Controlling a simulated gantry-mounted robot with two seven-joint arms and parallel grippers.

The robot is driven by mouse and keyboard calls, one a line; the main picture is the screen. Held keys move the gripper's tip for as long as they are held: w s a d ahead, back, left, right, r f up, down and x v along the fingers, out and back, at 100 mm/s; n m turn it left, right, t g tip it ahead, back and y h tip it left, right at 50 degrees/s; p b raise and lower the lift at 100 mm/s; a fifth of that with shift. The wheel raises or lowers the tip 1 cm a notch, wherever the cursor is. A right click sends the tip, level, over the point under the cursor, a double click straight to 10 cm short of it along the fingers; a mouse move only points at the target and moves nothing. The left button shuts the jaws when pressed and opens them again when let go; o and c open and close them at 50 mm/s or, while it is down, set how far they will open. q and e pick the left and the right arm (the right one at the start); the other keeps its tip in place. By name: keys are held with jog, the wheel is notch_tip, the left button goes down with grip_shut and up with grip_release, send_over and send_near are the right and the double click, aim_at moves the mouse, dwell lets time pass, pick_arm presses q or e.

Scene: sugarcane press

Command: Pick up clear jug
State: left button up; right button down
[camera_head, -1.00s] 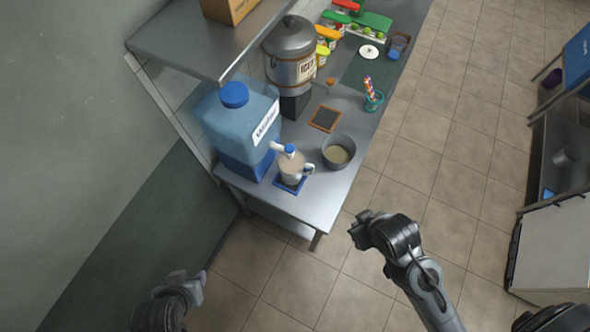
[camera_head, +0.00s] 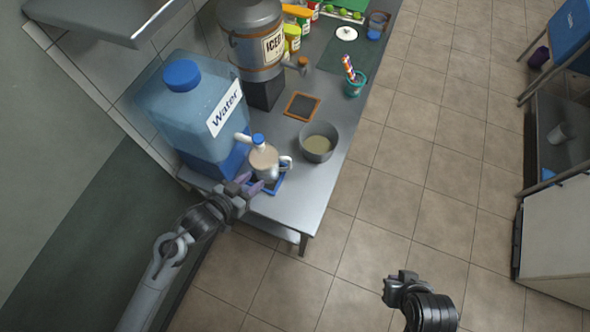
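The clear jug (camera_head: 263,164) holds a beige liquid and has a blue cap, a spout at its left and a handle at its right. It stands upright on a small blue mat (camera_head: 279,185) at the near end of the steel counter. My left gripper (camera_head: 248,185) is just in front and left of the jug, its purple-grey fingers apart and pointing towards it. It looks open, and I cannot tell whether a finger touches the jug. My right gripper (camera_head: 390,288) is low over the floor, away from the counter, and its finger gap cannot be made out.
A large blue water container (camera_head: 190,115) stands close behind and left of the jug. A grey pot (camera_head: 319,142) is to its right. A small framed board (camera_head: 301,106), an iced drink dispenser (camera_head: 252,42) and a teal cup (camera_head: 354,84) are farther back.

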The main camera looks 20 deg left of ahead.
pick_arm(q)
jog(key=shift+a+b+x, duration=0.2)
jog(key=shift+b+x, duration=0.1)
jog(key=shift+x, duration=2.75)
jog(key=shift+a+b+x, duration=0.15)
jog(key=shift+b+x, duration=0.15)
jog(key=shift+x, duration=2.7)
jog(key=shift+f, duration=0.2)
grip_shut()
jog(key=shift+f, duration=0.1)
